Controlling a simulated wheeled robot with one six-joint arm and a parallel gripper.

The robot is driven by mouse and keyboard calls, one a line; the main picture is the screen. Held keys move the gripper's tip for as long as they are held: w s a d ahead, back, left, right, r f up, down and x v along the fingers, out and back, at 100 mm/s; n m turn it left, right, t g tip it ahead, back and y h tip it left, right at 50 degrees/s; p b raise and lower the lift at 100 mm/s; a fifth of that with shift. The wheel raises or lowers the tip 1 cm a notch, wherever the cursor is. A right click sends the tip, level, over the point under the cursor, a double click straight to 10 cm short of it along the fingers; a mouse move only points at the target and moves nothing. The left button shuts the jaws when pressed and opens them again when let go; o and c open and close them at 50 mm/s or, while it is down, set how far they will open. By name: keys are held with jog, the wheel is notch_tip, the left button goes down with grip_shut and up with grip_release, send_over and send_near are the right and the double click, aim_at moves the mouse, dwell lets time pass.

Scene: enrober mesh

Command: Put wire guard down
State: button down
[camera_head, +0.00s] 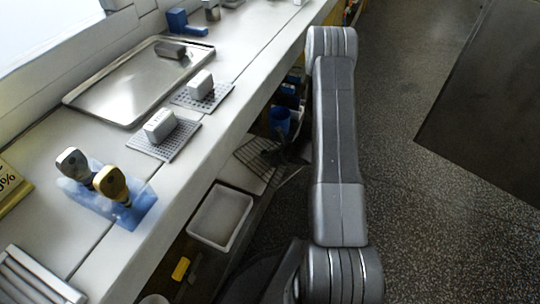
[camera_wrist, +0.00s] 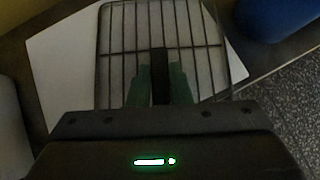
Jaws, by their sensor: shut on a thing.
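The wire guard (camera_wrist: 125,51) is a thin dark wire grid in a rounded rectangular frame. It fills the upper middle of the wrist view. My gripper (camera_wrist: 160,78) has greenish fingers shut on a dark middle part of the guard. In the head view the wire guard (camera_head: 258,158) shows below the counter's front edge, partly hidden by the counter and dark parts beside it. In the wrist view it lies over a pale flat surface (camera_wrist: 62,62); I cannot tell whether it touches it.
The counter (camera_head: 245,105) holds a metal tray (camera_head: 120,88), two grey blocks on perforated mats, and two knobbed tools on a blue base. Below are a white bin (camera_head: 221,217) and a blue container (camera_head: 280,122). Speckled floor (camera_head: 400,90) is open on the right, near a dark panel (camera_head: 490,100).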

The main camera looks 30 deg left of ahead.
jog(key=c, duration=1.3)
grip_release()
jog(key=shift+r+p, duration=0.1)
jog(key=shift+p, duration=0.2)
jog(key=p+v, duration=0.2)
jog(key=v, duration=1)
